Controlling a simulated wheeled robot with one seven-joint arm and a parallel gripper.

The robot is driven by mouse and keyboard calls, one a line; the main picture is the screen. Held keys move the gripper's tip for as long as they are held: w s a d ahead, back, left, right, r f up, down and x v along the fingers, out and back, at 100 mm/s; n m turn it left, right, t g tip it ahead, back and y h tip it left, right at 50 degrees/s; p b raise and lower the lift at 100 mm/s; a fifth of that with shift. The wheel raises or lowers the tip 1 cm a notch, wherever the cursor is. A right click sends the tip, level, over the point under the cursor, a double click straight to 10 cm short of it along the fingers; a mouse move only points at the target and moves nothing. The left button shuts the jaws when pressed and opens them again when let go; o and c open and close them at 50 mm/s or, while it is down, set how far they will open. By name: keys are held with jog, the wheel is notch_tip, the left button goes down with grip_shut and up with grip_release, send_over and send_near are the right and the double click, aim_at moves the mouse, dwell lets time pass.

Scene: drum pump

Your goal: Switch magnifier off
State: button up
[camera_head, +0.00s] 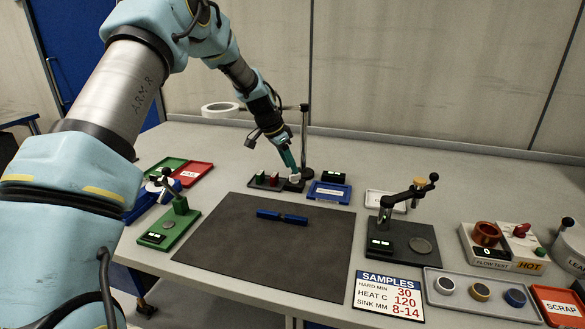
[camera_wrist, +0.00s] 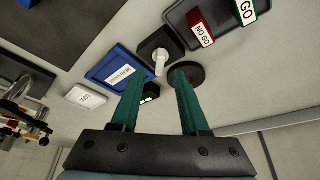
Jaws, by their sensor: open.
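The magnifier (camera_head: 221,106) is a pale ring on an arm from a dark upright post (camera_head: 304,140) at the back of the table. In the wrist view, the post's round dark base (camera_wrist: 190,70) is partly hidden by a finger. A small dark switch box (camera_wrist: 150,45) with a white lever (camera_wrist: 160,62) sits beside that base. My gripper (camera_wrist: 158,77) has two green fingers, open and apart, with the lever just beyond and between their tips. Nothing is visibly held. In the head view my gripper (camera_head: 291,164) points down close to the switch; contact cannot be told.
A tray with red and green NO GO and GO blocks (camera_wrist: 222,24) is beside the switch. A blue labelled tray (camera_wrist: 104,70) and a small black display box (camera_head: 333,177) are on the other side. The dark mat (camera_head: 250,245) in front holds a blue tool (camera_head: 282,217).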

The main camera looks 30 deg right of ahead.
aim_at(293, 175)
jog(key=shift+p+x, duration=0.4)
jog(key=shift+x, duration=1.4)
grip_shut()
